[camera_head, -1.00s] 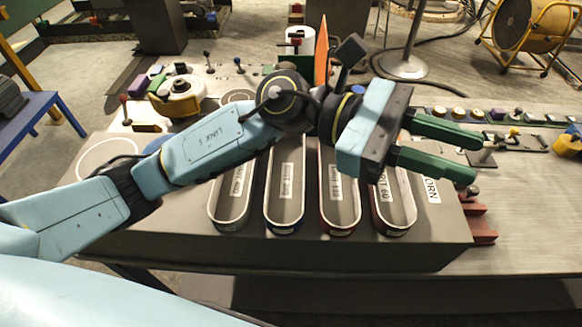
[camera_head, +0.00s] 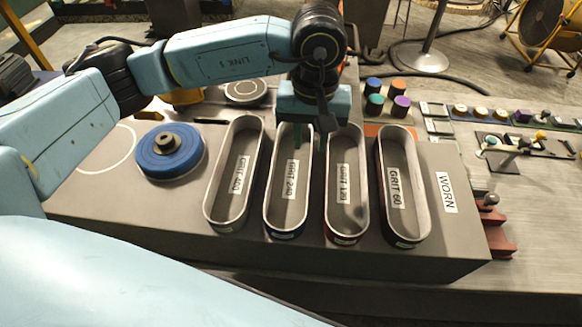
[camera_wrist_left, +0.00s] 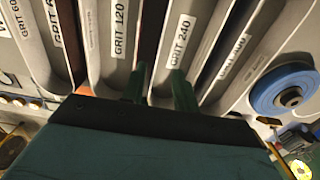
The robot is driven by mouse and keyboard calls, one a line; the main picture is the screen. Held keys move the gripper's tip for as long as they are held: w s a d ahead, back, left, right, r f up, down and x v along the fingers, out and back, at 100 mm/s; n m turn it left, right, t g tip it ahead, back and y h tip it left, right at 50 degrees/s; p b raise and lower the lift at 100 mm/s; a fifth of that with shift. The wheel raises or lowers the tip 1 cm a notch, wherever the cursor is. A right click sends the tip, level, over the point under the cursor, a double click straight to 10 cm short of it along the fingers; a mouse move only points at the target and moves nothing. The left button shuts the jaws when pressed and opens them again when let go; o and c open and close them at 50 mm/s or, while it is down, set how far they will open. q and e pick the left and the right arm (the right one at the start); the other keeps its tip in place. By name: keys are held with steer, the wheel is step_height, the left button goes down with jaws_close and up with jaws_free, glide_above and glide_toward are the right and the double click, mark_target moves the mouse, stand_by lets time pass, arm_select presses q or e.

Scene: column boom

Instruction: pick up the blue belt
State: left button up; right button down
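The blue belt (camera_head: 284,235) is an upright oblong loop with a blue outer side, standing around the GRIT 240 label on the grey bench. It is second from the left among the belts. In the left wrist view, part of the GRIT 240 belt (camera_wrist_left: 168,52) shows beyond the fingers. My left gripper (camera_head: 311,138) points down at the far part of the belts, around the GRIT 240 and GRIT 120 loops. Its green fingers (camera_wrist_left: 159,88) are apart, with nothing clearly held between them. Their exact contact with the belt is unclear. My right gripper is out of view.
The GRIT 120 belt (camera_head: 345,238) stands close on the right, with the GRIT 60 belt (camera_head: 405,240) beyond it. Another grey-rimmed belt (camera_head: 226,226) stands on the left. A blue disc (camera_head: 185,160) lies farther left. Small coloured cylinders (camera_head: 375,104) stand behind.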

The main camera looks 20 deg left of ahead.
mark_target(310, 166)
arm_select(q)
step_height(310, 166, down, 3)
steer(key=shift+r, duration=0.15)
steer(key=f, duration=0.1)
steer(key=f+p, duration=0.2)
steer(key=f, duration=0.1)
steer(key=shift+s+d+f, duration=0.1)
steer(key=shift+s+d, duration=0.2)
steer(key=shift+s, duration=0.1)
steer(key=shift+f, duration=0.45)
jaws_close()
